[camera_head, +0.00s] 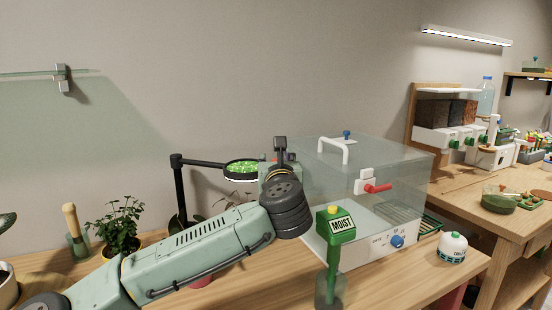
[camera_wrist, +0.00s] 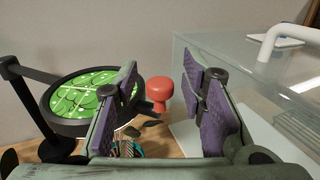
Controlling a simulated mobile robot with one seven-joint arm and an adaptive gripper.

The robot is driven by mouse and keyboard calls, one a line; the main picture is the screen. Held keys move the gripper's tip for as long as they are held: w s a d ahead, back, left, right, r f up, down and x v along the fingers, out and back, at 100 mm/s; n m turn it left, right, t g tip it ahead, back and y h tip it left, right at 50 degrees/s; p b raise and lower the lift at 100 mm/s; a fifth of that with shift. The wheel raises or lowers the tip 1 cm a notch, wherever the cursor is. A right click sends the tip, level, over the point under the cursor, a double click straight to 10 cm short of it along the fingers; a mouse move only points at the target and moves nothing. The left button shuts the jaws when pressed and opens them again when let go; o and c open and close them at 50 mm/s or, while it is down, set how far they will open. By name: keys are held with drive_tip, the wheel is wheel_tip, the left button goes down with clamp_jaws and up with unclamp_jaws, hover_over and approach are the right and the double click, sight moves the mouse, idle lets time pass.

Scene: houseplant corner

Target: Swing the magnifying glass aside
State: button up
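The magnifying glass has a round black-rimmed lens (camera_head: 243,171) on a black jointed stand (camera_head: 180,190), beside my gripper (camera_head: 279,157) in the head view. In the wrist view its lens (camera_wrist: 84,97) shows bright green leaves and lies left of my gripper (camera_wrist: 162,80). A red knob (camera_wrist: 159,90) shows between the fingers, just right of the rim; a dark piece seems to join them. My gripper is open, with nothing held between its fingers. The left finger covers part of the rim, and I cannot tell whether they touch.
A clear-walled box (camera_head: 375,175) with a white handle stands close on the right. A green MOIST meter (camera_head: 341,223) stands in front of it. A leafy potted plant (camera_head: 120,225) is at the left, and a white round bottle (camera_head: 452,248) is at the right.

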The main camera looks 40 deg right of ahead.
drive_tip(key=shift+c, duration=0.6)
clamp_jaws()
